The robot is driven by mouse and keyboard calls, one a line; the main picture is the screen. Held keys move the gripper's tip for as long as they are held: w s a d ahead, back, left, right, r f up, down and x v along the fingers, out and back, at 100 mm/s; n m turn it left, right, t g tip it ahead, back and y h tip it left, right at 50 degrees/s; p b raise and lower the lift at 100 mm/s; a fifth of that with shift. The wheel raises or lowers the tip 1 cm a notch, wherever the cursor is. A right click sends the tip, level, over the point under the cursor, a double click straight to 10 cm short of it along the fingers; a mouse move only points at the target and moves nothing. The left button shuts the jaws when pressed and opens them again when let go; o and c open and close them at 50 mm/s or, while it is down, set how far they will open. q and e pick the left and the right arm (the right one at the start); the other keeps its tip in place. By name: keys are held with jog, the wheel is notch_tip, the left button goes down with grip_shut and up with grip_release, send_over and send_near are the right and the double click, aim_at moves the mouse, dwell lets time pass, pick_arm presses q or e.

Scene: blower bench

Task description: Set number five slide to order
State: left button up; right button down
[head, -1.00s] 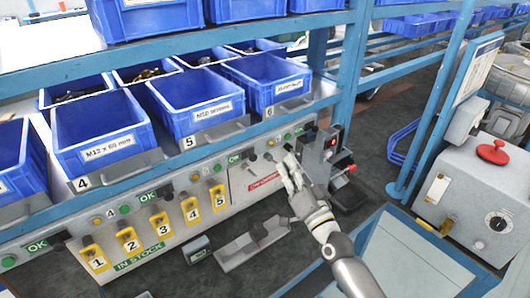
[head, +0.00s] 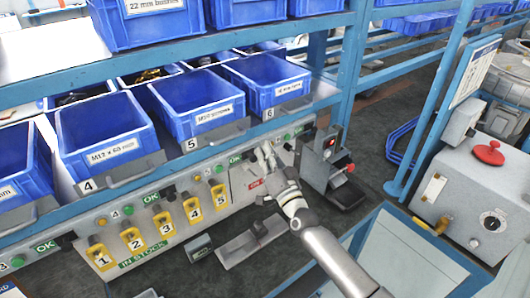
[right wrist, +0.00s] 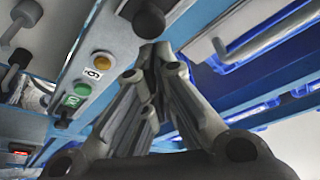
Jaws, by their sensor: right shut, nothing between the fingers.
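The yellow number five slide (head: 220,197) is at the right end of a row of numbered yellow slides on the grey panel, above the dark bench top. The green IN STOCK label (head: 139,257) is below the row's left part. A red label (head: 255,184) is further right on the panel, partly covered by my right gripper. My right gripper (head: 266,153) is shut and empty, in front of the panel, right of slide five and apart from it. In the right wrist view its fingertips (right wrist: 154,50) meet just below a dark round knob (right wrist: 148,18); contact is unclear.
Blue bins (head: 198,105) stand on the shelf above the panel. A grey device with a red knob (head: 329,160) stands close right of my gripper. A grey bracket-shaped piece (head: 252,242) and a small dark box (head: 199,247) lie on the bench. A blue post (head: 430,100) rises at right.

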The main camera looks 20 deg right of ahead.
jog(key=shift+f, duration=0.15)
pick_arm(q)
jog(key=shift+r+p, duration=0.85)
jog(key=shift+p, duration=0.05)
pick_arm(e)
jog(key=a, duration=0.1)
jog(key=s+a, duration=0.1)
jog(key=a, duration=0.3)
jog(key=shift+s, duration=0.4)
jog(key=shift+d, duration=0.15)
pick_arm(q)
jog(key=shift+r, duration=0.1)
pick_arm(e)
jog(key=shift+w+d+r+p, duration=0.15)
jog(key=shift+r+p, duration=0.15)
jog(key=shift+r, duration=0.15)
jog(key=b, duration=0.1)
send_near(251, 158)
notch_tip(251, 158, up, 5)
jog(key=s+d, duration=0.1)
jog(key=s, duration=0.1)
pick_arm(q)
jog(key=shift+s+d+f, duration=0.25)
jog(key=shift+d+f, duration=0.15)
jog(key=shift+d, duration=0.1)
pick_arm(e)
jog(key=shift+s+d+r, duration=0.15)
jog(key=shift+s, duration=0.1)
